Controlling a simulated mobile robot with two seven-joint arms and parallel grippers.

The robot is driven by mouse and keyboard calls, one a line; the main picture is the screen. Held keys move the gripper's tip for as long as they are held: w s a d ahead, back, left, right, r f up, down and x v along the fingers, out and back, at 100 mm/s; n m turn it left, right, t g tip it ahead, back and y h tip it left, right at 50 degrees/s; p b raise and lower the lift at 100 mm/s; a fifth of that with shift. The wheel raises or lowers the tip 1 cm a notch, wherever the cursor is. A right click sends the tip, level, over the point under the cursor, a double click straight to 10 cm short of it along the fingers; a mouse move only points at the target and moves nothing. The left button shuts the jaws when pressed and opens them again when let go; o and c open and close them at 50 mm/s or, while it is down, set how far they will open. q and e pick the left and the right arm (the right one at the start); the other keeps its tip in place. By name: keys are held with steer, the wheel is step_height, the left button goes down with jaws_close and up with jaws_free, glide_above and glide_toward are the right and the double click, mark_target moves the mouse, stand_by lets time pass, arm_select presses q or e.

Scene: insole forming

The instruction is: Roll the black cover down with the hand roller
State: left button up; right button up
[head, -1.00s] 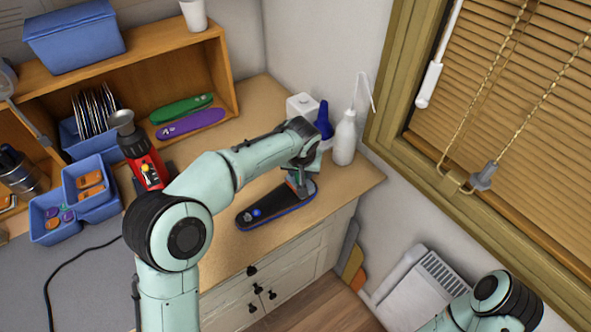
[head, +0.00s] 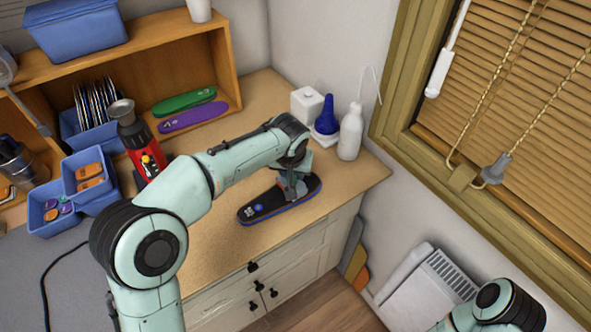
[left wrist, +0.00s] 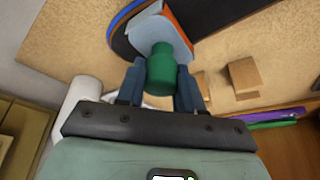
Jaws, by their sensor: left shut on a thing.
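The insole with its black cover (head: 265,207) and blue edge lies on the wooden worktop, running from lower left to upper right. In the left wrist view the roller's green handle (left wrist: 160,72) is between the fingers. A pale part and an orange part lie beyond it, over the dark insole (left wrist: 122,38). The contact under the roller is hidden. My right arm shows at the lower right, but its gripper is out of view.
A white bottle (head: 350,133), a blue cone-shaped thing (head: 326,117) and a white box (head: 306,104) stand behind the insole. A red tool (head: 145,158) and blue bins (head: 92,186) stand left. Green and purple insoles lie in the shelf. The worktop's front edge is close to the insole.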

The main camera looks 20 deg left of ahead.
arm_select(q)
steer(key=shift+s+a+b, duration=0.75)
steer(key=shift+s+a, duration=0.15)
steer(key=shift+s, duration=0.25)
steer(key=shift+s+a+b, duration=0.7)
steer(key=shift+s+a, duration=0.2)
steer(key=shift+s, duration=0.25)
steer(key=shift+s+a+b, duration=0.7)
steer(key=shift+s+a, duration=0.35)
steer(key=shift+s, duration=0.2)
steer(key=shift+s+a+r+b, duration=0.1)
steer(key=shift+s+a+b, duration=0.15)
steer(key=shift+s+a, duration=0.3)
steer(key=shift+s+a+b, duration=0.2)
steer(key=shift+s+a, duration=0.15)
steer(key=shift+s, duration=0.3)
arm_select(e)
steer(key=shift+s+f, duration=0.3)
steer(key=shift+f, duration=0.65)
steer(key=shift+s+f, duration=0.3)
steer(key=shift+f, duration=0.6)
steer(key=shift+s+f, duration=0.3)
steer(key=shift+f, duration=0.65)
